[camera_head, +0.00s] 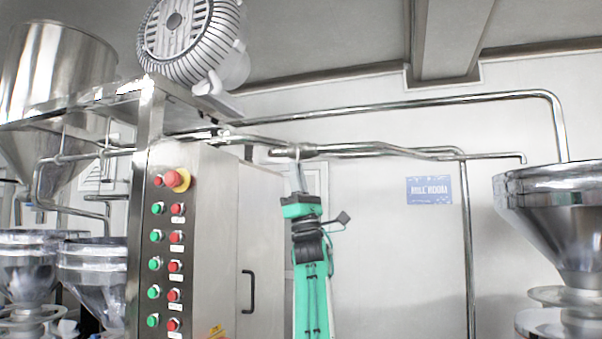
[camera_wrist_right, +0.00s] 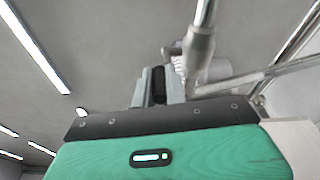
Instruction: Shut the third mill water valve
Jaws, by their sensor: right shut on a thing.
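My right gripper (camera_head: 297,172) is raised on its green and black arm, with its fingertips just under a pipe valve (camera_head: 308,149) on the horizontal steel pipe near the middle of the head view. The right wrist view shows the gripper's grey fingers (camera_wrist_right: 160,82) pointing up close to the valve's thick metal body (camera_wrist_right: 199,46). The gripper is shut on the valve's handle, which is mostly hidden between the fingers. I cannot read the handle's angle. My left gripper is in neither view.
A steel control cabinet (camera_head: 222,215) with red and green buttons stands left of my right arm. A motor (camera_head: 192,42) sits above it. Steel hoppers stand at far left and at right (camera_head: 555,220). A blue sign (camera_head: 429,190) hangs on the wall. Pipes run along the wall.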

